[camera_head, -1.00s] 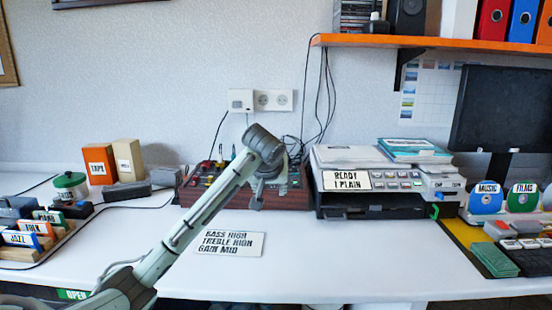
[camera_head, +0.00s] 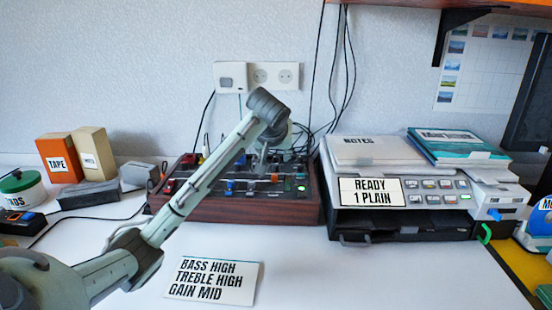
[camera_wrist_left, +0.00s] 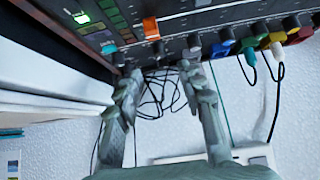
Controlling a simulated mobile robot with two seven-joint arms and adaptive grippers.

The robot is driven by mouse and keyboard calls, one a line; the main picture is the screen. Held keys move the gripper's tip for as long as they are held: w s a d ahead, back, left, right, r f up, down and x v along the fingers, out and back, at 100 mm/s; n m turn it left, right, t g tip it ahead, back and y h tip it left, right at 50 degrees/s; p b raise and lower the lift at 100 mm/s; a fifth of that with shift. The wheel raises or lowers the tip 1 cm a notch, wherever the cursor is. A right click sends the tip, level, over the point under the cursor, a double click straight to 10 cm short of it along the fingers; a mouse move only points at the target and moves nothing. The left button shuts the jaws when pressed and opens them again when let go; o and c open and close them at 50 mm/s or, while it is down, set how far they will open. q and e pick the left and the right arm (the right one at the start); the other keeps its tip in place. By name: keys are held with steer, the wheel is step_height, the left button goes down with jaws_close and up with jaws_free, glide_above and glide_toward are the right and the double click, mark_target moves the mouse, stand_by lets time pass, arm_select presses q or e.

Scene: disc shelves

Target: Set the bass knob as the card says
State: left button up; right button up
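The white card (camera_head: 214,281) lies on the desk in front of the mixer and reads "BASS HIGH, TREBLE HIGH, GAIN MID". The mixer (camera_head: 268,210) is a wood-sided box with sliders, buttons and knobs. My left gripper (camera_head: 262,162) is over its back part and partly blocked from view. In the left wrist view its two fingers (camera_wrist_left: 158,68) are apart with nothing gripped, beside a row of dark knobs (camera_wrist_left: 194,41) along the panel edge. Knob labels and pointers are too small to read, so I cannot tell which is bass. My right gripper is not in view.
A printer (camera_head: 402,200) with a "READY 1 PLAIN" sign stands close to the mixer's right. Coloured plugs (camera_wrist_left: 277,47) and loose cables (camera_wrist_left: 155,95) are near the mixer's back edge. Boxes (camera_head: 60,157) stand at the left. The front desk is clear around the card.

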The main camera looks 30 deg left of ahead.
mark_target(276, 164)
arm_select(q)
steer(key=x, duration=0.7)
steer(key=shift+f, duration=0.15)
jaws_close()
